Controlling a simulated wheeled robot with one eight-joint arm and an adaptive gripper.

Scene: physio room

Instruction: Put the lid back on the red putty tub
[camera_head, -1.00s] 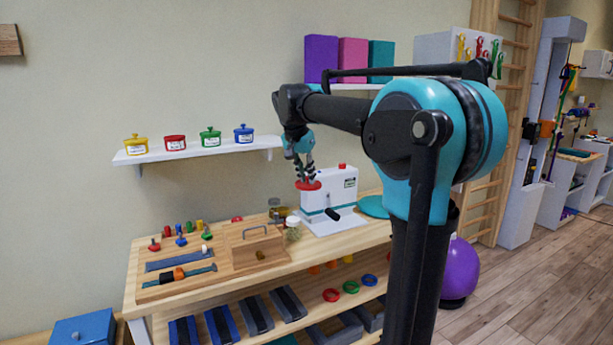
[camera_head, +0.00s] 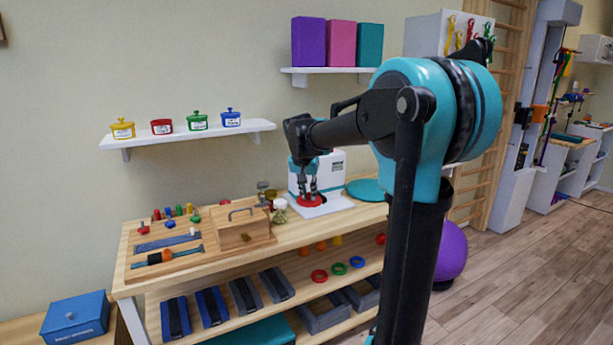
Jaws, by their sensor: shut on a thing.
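The red putty tub (camera_head: 162,127) stands on the white wall shelf between the yellow tub and the green tub. It shows no lid or knob on top, unlike its neighbours. My gripper (camera_head: 309,192) is shut on a round red lid (camera_head: 309,201), held flat and low in front of the white machine on the bench. Whether the lid touches the machine's base cannot be told. The gripper is well right of and below the red tub. My fingers hide the lid's knob.
Yellow (camera_head: 123,130), green (camera_head: 197,122) and blue (camera_head: 231,119) lidded tubs share the shelf (camera_head: 185,137). The white machine (camera_head: 330,172) stands behind my gripper. Jars (camera_head: 280,211) and a wooden box (camera_head: 243,228) sit to its left. A teal disc (camera_head: 366,190) lies right.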

